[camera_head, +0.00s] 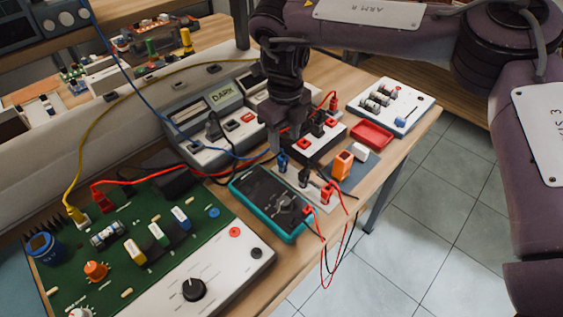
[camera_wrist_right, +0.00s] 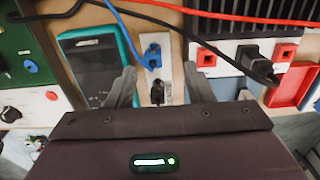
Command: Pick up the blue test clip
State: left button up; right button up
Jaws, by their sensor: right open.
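The blue test clip (camera_head: 283,163) stands at the back of a small light panel on the bench, with a blue cable leading to it. In the right wrist view the blue clip (camera_wrist_right: 153,58) is upright between the fingertips, with space on both sides. My right gripper (camera_head: 281,147) points down over it and is open; it also shows in the right wrist view (camera_wrist_right: 160,72). A black clip (camera_head: 304,178) and a red clip (camera_head: 326,193) stand in the same row. My left gripper is out of view.
A teal-edged multimeter (camera_head: 266,200) lies just left of the clips. An orange block (camera_head: 342,165), a red tray (camera_head: 372,135) and a black-and-white socket box (camera_head: 322,140) are close on the right. Blue, red and black cables cross nearby.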

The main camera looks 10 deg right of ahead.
aim_at(283, 156)
jog(key=shift+s+f, duration=0.2)
jog(key=shift+f, duration=0.25)
jog(key=f, duration=0.5)
jog(key=shift+s+a+f+p, duration=0.2)
jog(key=shift+s+a+p, duration=0.05)
jog(key=shift+p, duration=0.15)
jog(key=c, duration=0.9)
